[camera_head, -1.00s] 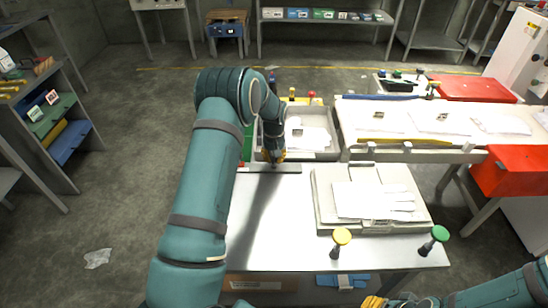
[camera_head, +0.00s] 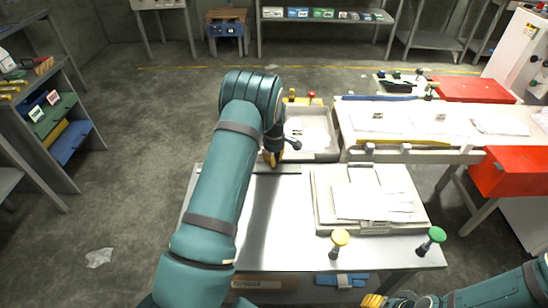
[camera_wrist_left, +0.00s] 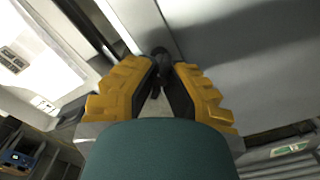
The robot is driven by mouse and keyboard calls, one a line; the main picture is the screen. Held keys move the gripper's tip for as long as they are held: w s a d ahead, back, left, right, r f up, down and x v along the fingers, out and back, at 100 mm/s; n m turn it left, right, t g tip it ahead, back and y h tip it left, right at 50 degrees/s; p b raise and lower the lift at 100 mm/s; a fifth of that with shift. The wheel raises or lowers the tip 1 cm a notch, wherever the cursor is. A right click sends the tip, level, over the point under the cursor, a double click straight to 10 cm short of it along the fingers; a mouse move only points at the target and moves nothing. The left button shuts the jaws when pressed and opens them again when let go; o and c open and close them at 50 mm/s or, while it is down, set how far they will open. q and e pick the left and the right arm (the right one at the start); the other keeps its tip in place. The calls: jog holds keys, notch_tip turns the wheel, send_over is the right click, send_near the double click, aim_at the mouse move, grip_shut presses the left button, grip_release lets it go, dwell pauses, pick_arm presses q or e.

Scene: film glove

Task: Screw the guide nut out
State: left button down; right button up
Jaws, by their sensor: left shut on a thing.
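My left gripper (camera_head: 272,158) points down at the dark bar (camera_head: 262,168) along the back of the white table. In the left wrist view its yellow fingers (camera_wrist_left: 160,82) are closed around a small dark, rounded piece (camera_wrist_left: 161,56), which seems to be the guide nut. The fingers and arm hide most of it, and I cannot tell whether its thread is still engaged. A dark rod with a round end (camera_head: 296,144) sticks out beside the gripper in the head view. My right gripper (camera_head: 374,301) is at the bottom edge, partly cut off.
A pale press-like plate (camera_head: 325,215) with a white glove sheet (camera_head: 370,198) lies on the white table (camera_head: 270,248). Yellow (camera_head: 340,238) and green (camera_head: 437,234) knobs stand at its front. The table's middle left is clear.

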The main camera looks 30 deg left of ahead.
pick_arm(q)
jog(key=n+p, duration=0.1)
jog(key=n, duration=0.3)
jog(key=shift+n, duration=0.3)
jog(key=n+p, duration=0.1)
jog(key=n, duration=0.2)
jog(key=shift+n, duration=0.4)
jog(key=n, duration=0.3)
jog(key=shift+p, duration=0.4)
jog(key=shift+n+p, duration=0.45)
jog(key=shift+n, duration=2.05)
jog(key=shift+f, duration=0.1)
jog(key=shift+s, duration=0.1)
jog(key=c, duration=0.9)
grip_release()
jog(key=shift+a, duration=0.1)
